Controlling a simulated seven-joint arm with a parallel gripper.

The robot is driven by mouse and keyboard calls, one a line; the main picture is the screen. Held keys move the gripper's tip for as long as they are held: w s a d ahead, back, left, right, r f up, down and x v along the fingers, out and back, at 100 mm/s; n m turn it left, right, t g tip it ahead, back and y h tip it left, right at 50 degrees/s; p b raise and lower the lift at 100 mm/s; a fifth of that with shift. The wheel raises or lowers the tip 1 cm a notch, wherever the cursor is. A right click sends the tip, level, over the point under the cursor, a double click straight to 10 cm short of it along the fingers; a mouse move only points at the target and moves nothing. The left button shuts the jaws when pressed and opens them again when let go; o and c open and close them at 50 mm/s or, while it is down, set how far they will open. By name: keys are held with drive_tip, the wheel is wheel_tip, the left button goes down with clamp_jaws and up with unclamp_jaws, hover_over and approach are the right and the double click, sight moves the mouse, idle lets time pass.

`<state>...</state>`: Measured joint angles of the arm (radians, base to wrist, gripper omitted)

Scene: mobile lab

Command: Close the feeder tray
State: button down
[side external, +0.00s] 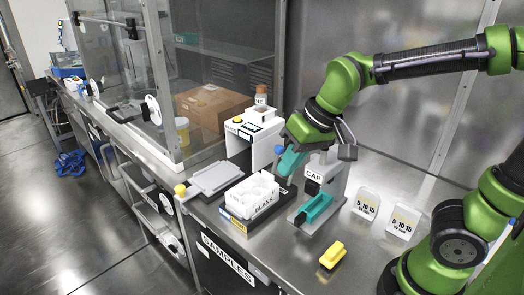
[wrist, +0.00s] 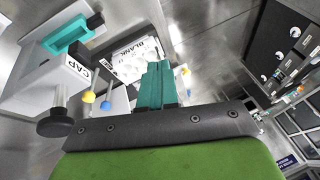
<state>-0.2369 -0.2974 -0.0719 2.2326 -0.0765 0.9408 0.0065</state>
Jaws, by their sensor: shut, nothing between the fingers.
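Two tray-like things stand out from the white machine (side external: 262,140), and I cannot tell for certain which is the feeder tray. One is a flat grey tray (side external: 213,178) with a yellow knob (side external: 180,190) near its front left. The other is a dark base under a white rack marked BLANK (side external: 252,196); the rack also shows in the wrist view (wrist: 128,58). My gripper (side external: 289,163) is above and behind the rack, close to a blue knob (side external: 280,150). Its teal fingers (wrist: 160,84) are together and empty. Contact with the knob cannot be told.
The CAP press (side external: 322,176) with a teal holder (side external: 314,207) stands just right of the rack. A glass enclosure and a cardboard box (side external: 212,104) are behind.

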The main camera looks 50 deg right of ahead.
drive_tip(key=w+a+f+n+h, duration=0.2)
drive_tip(key=w+a+f+h, duration=0.25)
drive_tip(key=w+a, duration=0.7)
drive_tip(key=w+a+f+n+h, duration=0.1)
drive_tip(key=w+a+f+h, duration=0.3)
drive_tip(key=w+a, duration=0.75)
drive_tip(key=w+d+f+y, duration=0.1)
drive_tip(key=w+d+f, duration=0.6)
drive_tip(key=d+f, duration=0.2)
drive_tip(key=shift+d+f+t, duration=0.3)
drive_tip(key=shift+d+t, duration=0.1)
drive_tip(key=shift+d, duration=0.55)
drive_tip(key=shift+w+y, duration=0.1)
drive_tip(key=shift+y, duration=0.15)
hover_over(222, 177)
